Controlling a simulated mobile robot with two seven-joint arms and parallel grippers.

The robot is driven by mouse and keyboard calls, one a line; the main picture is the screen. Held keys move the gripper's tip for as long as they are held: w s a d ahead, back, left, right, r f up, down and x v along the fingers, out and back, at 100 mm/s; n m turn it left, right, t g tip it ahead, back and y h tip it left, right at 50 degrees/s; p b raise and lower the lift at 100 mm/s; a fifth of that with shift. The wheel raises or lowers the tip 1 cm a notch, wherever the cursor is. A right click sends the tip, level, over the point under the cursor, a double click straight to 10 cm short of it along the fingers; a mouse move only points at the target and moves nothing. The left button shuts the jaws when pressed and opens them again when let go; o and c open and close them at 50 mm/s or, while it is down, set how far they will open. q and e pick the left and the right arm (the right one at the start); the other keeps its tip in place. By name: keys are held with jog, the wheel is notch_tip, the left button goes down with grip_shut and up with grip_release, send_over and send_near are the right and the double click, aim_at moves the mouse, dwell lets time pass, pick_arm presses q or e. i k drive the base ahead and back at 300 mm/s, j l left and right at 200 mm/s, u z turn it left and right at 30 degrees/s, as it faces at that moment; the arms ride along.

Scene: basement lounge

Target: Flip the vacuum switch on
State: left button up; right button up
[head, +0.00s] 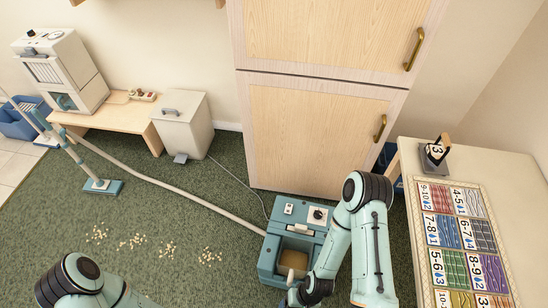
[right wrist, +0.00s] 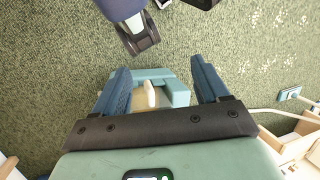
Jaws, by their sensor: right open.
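The vacuum (head: 268,252) is a teal canister on the carpet, with a hose at its left and an open bay holding something tan. Its top panel carries a small white switch plate (head: 289,209) and a round dial (head: 317,214); the switch position is too small to tell. In the right wrist view, my right gripper (right wrist: 160,82) is open and empty, its blue fingers either side of part of the teal vacuum (right wrist: 178,93) and a white knob below. In the head view it is mostly hidden by my right forearm, low over the vacuum's front. My left gripper is out of view.
The hose (head: 175,185) runs left to the floor head (head: 103,187). Crumbs (head: 165,249) lie on the carpet. A tall cabinet (head: 320,130) stands behind the vacuum. A table with a game mat (head: 462,245) is at right. A bin (head: 183,125) stands at back left.

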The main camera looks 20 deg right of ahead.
aim_at(289, 209)
jog(key=i+j+z, duration=0.2)
jog(key=j, duration=0.55)
jog(key=i+j+z, duration=0.15)
jog(key=j+z, duration=0.15)
jog(key=j, duration=0.15)
jog(key=j+z, duration=0.3)
jog(key=j, duration=0.2)
jog(key=i+j+z, duration=0.1)
jog(key=i+z, duration=0.15)
jog(key=i, duration=0.15)
jog(key=i+j+z, duration=0.2)
jog(key=i, duration=0.15)
jog(key=i+j+z, duration=0.25)
jog(key=i, duration=0.15)
